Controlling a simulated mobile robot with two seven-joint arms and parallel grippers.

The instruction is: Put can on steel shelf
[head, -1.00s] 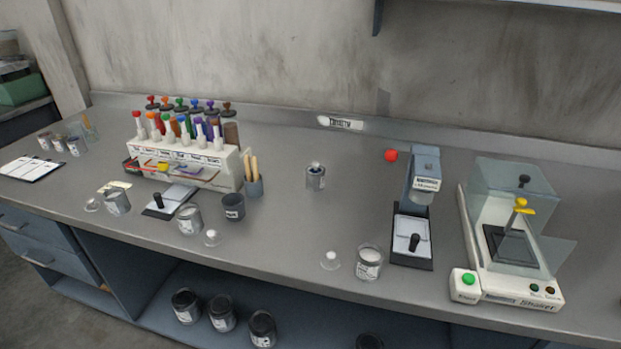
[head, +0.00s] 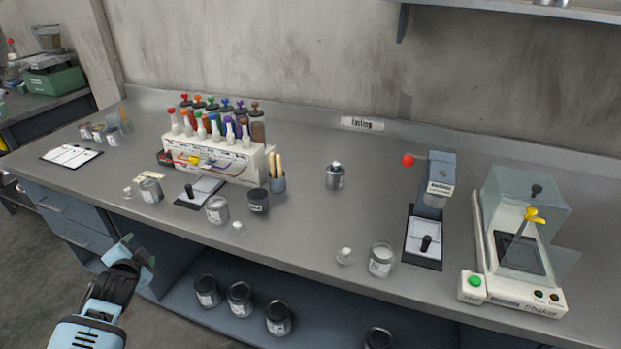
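Several cans are in view, and I cannot tell which one the task means. A small closed can (head: 335,177) stands alone at the middle of the bench. An open can with pale contents (head: 381,261) stands near the front edge, a white-knobbed lid (head: 345,256) beside it. More cans (head: 217,210) stand left of it, in front of the bottle rack. A wall shelf (head: 500,10) shows at the top right, mostly cut off, with the bottoms of metal cans on it. My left gripper (head: 142,256) is in front of the bench at lower left, apart from everything, seemingly open and empty. My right gripper is out of view.
The bench (head: 290,215) holds a bottle rack (head: 215,155), a brush pot (head: 277,180), a lever device (head: 430,200) and a shaker with clear cover (head: 520,230). Dark-topped cans (head: 240,298) stand on the lower shelf. The bench is clear around the small closed can.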

